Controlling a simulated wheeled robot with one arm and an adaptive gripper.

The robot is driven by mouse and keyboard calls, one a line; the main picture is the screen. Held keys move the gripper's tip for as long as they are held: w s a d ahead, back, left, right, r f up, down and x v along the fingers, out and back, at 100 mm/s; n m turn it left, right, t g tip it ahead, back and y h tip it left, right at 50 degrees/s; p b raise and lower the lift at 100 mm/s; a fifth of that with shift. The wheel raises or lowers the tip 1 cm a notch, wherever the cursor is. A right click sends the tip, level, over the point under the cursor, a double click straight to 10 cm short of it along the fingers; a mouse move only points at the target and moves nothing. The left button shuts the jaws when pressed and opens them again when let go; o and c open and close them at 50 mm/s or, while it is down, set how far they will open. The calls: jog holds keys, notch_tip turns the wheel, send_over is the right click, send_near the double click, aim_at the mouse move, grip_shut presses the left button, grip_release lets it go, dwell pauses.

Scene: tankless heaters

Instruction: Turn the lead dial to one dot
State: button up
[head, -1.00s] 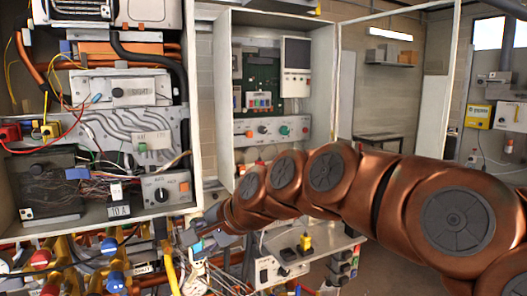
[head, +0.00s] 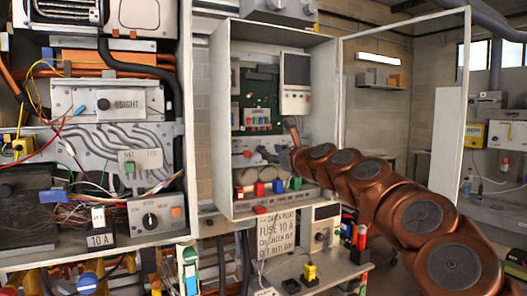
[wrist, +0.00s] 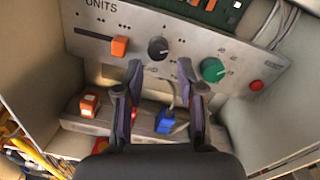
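The black dial (wrist: 158,48) sits on a grey panel (wrist: 200,44) in the wrist view. Lettering under it is partly covered and appears to end in "AD". Small dot marks are on the panel around it; the dial's exact setting is too small to read. My gripper (wrist: 160,72) is open and empty, its two fingers just below the dial, one to each side. I cannot tell whether they touch the panel. In the head view my gripper (head: 275,153) reaches into the open middle cabinet (head: 222,110) and hides the dial.
An orange slider (wrist: 119,46) is left of the dial; a green dial (wrist: 213,69) and red button (wrist: 255,86) are right. Orange (wrist: 89,104) and blue (wrist: 166,121) parts lie below. The cabinet's side wall (head: 330,110) is close to my arm.

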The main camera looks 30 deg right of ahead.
aim_at(262, 150)
jog(key=shift+w+p, duration=0.35)
jog(key=shift+w, duration=1.75)
grip_shut()
